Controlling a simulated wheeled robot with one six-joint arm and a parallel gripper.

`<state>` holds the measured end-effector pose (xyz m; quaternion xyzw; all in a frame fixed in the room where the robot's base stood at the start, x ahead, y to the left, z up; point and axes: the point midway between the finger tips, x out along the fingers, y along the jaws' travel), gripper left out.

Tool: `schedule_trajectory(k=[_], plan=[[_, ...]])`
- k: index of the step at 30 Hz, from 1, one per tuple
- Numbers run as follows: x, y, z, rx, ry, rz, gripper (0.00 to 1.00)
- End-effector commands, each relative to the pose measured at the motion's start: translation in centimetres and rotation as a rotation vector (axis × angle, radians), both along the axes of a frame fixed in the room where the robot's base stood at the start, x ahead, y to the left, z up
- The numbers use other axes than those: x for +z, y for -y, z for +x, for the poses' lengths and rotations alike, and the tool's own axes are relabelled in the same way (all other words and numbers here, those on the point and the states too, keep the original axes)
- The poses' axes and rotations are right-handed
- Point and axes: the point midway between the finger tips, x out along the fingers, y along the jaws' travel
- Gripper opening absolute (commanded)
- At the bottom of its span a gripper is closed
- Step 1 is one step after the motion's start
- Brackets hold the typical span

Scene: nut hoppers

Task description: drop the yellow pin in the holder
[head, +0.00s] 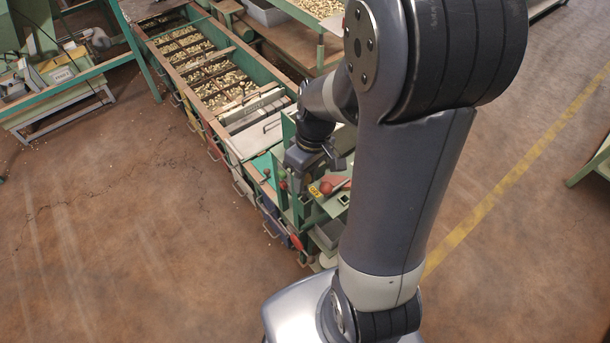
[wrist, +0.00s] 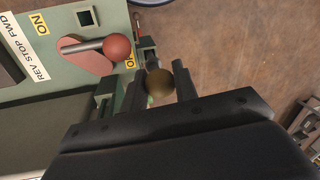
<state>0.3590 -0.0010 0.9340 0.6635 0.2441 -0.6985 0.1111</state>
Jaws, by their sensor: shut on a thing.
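My gripper (wrist: 165,72) is shut on a dull yellow-brown ball, the head of the yellow pin (wrist: 159,83), at the machine's edge in the wrist view. The rest of the pin is hidden behind the ball and fingers. A small dark bracket (wrist: 147,52) on the machine's edge lies just beyond the fingers; I cannot tell whether it is the holder or whether the pin touches it. In the head view my gripper (head: 322,160) is over the near end of the green machine, and the pin cannot be made out there.
A red-ball lever (wrist: 117,47) on a pink plate sits beside my fingers, with REV STOP FWD and ON labels. It also shows in the head view (head: 326,187). The long hopper row (head: 238,142) holds nuts further back. Open brown floor lies left of it.

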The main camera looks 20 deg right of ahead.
Motion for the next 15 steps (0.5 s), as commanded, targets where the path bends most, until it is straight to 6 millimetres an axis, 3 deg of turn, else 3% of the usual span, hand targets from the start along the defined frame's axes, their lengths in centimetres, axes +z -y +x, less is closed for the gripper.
schedule_trajectory(k=[15], plan=[[-2.3,0.0,0.0,0.000,0.000,0.000,0.04]])
